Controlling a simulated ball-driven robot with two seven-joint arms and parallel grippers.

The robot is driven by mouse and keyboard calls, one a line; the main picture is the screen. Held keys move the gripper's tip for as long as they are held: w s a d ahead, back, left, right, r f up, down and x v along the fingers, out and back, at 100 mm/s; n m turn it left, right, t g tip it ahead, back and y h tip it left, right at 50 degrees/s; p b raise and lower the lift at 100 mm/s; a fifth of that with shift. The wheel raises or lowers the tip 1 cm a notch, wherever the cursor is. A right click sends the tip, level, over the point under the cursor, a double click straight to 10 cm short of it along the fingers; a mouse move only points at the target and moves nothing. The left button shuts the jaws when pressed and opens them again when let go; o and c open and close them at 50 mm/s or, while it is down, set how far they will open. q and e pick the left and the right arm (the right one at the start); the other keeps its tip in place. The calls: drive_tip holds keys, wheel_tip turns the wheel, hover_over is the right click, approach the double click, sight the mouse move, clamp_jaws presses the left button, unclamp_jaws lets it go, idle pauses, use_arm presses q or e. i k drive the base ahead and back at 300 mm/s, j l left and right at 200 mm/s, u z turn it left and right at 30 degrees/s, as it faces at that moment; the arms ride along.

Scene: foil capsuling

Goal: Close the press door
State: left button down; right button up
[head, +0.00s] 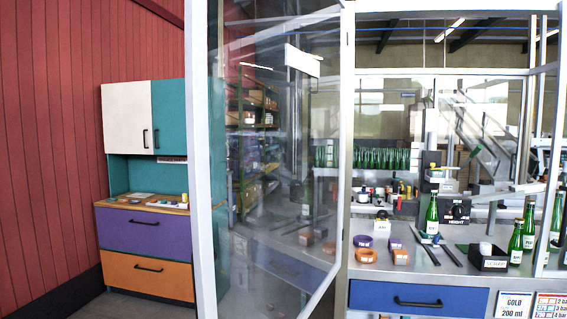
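The press door (270,190) is a tall clear panel in a pale metal frame, hinged at the post (346,150). It stands open, swung out toward me and to the left. A small white handle or label plate (303,61) shows on its upper part. Behind the opening is the press enclosure with a metal worktop (400,262). A black control box marked HEIGHT (455,209) stands on the worktop near a green bottle (432,214). Neither of my grippers shows in this view.
More green bottles (515,243) stand at the right, beside a black box (488,258). Purple and orange rings (366,255) lie on the worktop. A blue drawer (418,298) is below. A cabinet with purple and orange drawers (146,234) stands left of the door.

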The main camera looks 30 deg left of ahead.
sight(203, 257)
drive_tip(key=j+z, duration=0.2)
drive_tip(key=j, duration=0.6)
drive_tip(key=j+z, duration=0.2)
drive_tip(key=j, duration=0.6)
drive_tip(key=i+j, duration=0.1)
drive_tip(key=j, duration=0.25)
drive_tip(key=i+j, duration=0.1)
drive_tip(key=j, duration=0.2)
drive_tip(key=i+j+z, duration=0.1)
drive_tip(key=j, duration=0.25)
